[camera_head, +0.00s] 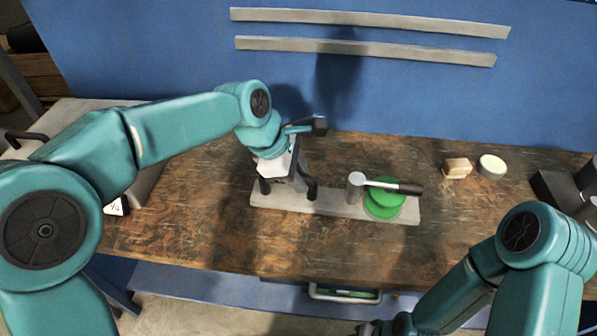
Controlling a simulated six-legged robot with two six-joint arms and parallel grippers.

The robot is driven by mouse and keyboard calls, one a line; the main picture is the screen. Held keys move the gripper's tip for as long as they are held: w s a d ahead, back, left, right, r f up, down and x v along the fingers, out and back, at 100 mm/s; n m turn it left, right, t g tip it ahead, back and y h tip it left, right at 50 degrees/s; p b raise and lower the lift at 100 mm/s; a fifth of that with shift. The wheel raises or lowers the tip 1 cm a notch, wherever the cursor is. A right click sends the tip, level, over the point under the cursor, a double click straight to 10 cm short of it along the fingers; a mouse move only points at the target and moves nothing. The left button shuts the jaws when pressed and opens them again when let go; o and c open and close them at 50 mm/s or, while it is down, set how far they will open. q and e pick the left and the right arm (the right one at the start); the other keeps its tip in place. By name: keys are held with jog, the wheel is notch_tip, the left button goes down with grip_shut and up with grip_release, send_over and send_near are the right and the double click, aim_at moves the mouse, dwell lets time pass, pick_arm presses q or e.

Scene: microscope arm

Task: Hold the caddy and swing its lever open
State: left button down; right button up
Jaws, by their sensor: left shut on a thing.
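The caddy (335,206) is a long pale grey base lying on the wooden bench. A green disc (384,203) sits on its right part. The lever (388,184) has a pale shaft and a dark grip; it runs from a grey post (355,187) rightward across the disc. My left gripper (288,188) is low over the left end of the caddy, its dark fingers shut on a part of it. The gripper hides most of that part. My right gripper (372,328) is only partly in view at the bottom edge, away from the caddy, and its fingers cannot be made out.
The wooden bench (190,215) is clear in front of the caddy. A small wooden block (457,168) and a round pale disc (492,166) lie to the right. Dark items (556,188) stand at the right edge. A drawer handle (343,296) is below the bench front.

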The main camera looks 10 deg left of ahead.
aim_at(297, 199)
pick_arm(q)
jog(key=shift+f+b, duration=2.15)
jog(key=shift+f, duration=1.25)
pick_arm(e)
jog(key=shift+f, duration=2.3)
pick_arm(q)
jog(key=shift+s+f, duration=0.15)
jog(key=shift+f, duration=0.3)
pick_arm(e)
jog(key=shift+f, duration=0.2)
jog(key=shift+c, duration=0.3)
